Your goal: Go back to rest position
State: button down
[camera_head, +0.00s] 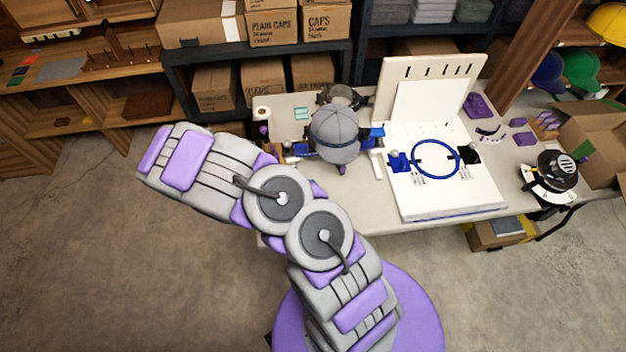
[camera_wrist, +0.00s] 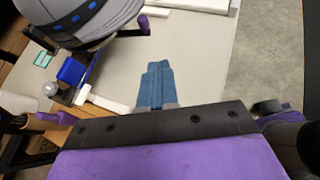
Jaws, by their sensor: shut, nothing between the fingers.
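My gripper (camera_wrist: 156,70) shows in the wrist view as two blue-grey fingers pressed together, with nothing between them. It is over the pale table, apart from the grey cap (camera_wrist: 75,18) at the upper left of that view. In the head view my arm rises from the purple base and bends to the upper left, beside the table's left end. My gripper cannot be made out there. The grey cap (camera_head: 336,133) sits upright on a holder near the table's middle-left, next to blue clamp parts (camera_head: 376,132).
A white board (camera_head: 440,195) with a blue hoop (camera_head: 437,159) fills the table's right half. A black-and-white device (camera_head: 556,172) stands at the right end. Shelves with cardboard boxes (camera_head: 272,23) line the back. Concrete floor (camera_head: 110,270) is clear at left.

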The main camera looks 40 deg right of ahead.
jog(key=s+a+r+m+g+y, duration=0.15)
jog(key=s+r+m, duration=0.3)
jog(key=r, duration=0.55)
jog(key=s+a+r+m+g+y, duration=0.1)
jog(key=s+r+m+g+y, duration=0.15)
jog(key=r+m, duration=0.5)
jog(key=s+a+r+m+t+y, duration=0.1)
jog(key=s+a+r+m+y, duration=0.1)
jog(key=s+a+r+y, duration=0.2)
jog(key=s+a+r+m+t+y, duration=0.2)
jog(key=s+a+r+y, duration=0.1)
jog(key=s+a+r, duration=0.5)
jog(key=s+a, duration=0.3)
jog(key=a, duration=0.1)
jog(key=shift+s+a+r+m+y, duration=0.3)
jog(key=shift+s+a+m+y, duration=0.1)
